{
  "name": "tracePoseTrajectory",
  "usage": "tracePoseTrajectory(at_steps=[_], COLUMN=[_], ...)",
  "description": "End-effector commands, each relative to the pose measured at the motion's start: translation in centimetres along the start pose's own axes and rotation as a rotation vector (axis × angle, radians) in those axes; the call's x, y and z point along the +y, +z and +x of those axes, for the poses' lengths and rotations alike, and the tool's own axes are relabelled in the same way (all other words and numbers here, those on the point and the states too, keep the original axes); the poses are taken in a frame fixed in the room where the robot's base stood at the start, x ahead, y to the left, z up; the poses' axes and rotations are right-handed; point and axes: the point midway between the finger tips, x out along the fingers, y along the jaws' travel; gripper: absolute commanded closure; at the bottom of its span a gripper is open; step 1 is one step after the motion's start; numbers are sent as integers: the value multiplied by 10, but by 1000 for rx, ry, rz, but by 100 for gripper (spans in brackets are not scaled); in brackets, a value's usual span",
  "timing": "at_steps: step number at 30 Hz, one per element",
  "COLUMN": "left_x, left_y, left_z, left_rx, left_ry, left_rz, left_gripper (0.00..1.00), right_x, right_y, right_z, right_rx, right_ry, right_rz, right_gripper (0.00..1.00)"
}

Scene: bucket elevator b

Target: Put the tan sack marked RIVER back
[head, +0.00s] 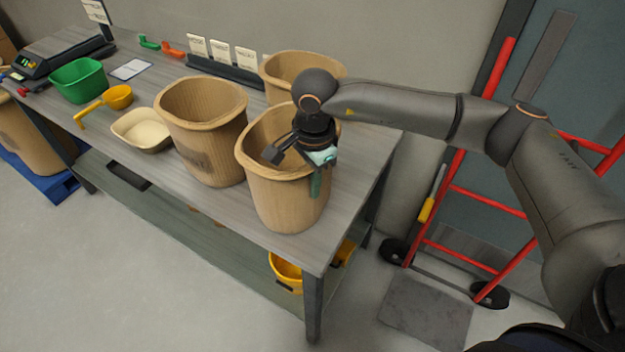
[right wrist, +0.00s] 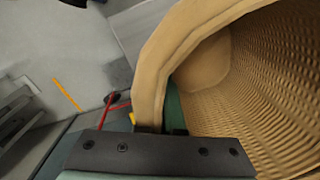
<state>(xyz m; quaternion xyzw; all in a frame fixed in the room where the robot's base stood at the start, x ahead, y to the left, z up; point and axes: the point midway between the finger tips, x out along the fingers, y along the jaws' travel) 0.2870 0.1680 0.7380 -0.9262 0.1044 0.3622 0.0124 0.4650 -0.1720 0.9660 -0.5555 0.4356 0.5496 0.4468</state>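Three tan sacks with open tops stand on the grey bench: a front right one (head: 285,205), a middle one (head: 205,135) and a back one (head: 280,68). The middle sack has a dark print too small to read, so I cannot tell which is marked RIVER. My right gripper (head: 316,178) is at the rim of the front right sack, with a green finger pointing down. In the right wrist view that sack's rim (right wrist: 152,85) rises right at the gripper (right wrist: 165,125). I cannot see both fingertips or whether they pinch the rim. My left gripper is out of view.
The bench (head: 265,235) also holds a shallow bowl (head: 142,132), a yellow scoop (head: 117,97), a green tub (head: 80,82) and a scale (head: 45,58). Small cards (head: 220,50) stand behind. Yellow tubs (head: 285,272) sit below. A red-framed cart (head: 478,190) stands right of the bench.

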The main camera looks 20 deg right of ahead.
Motion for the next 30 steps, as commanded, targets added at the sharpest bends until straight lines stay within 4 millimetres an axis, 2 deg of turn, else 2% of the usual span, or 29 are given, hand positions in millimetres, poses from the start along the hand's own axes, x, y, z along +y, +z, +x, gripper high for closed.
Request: tracePoseTrajectory(at_steps=[9, 18, 26, 30], left_x=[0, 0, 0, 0], left_y=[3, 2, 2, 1], left_z=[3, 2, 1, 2], left_rx=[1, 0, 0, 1], left_ry=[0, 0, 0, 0], left_rz=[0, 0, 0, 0], left_gripper=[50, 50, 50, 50], right_x=[0, 0, 0, -1], right_y=[0, 0, 0, 1], right_z=[4, 2, 1, -8], right_rx=[-1, -1, -1, -2], right_ry=[-2, -1, -1, -4], right_rz=[0, 0, 1, 1], right_gripper=[100, 65, 65, 65])
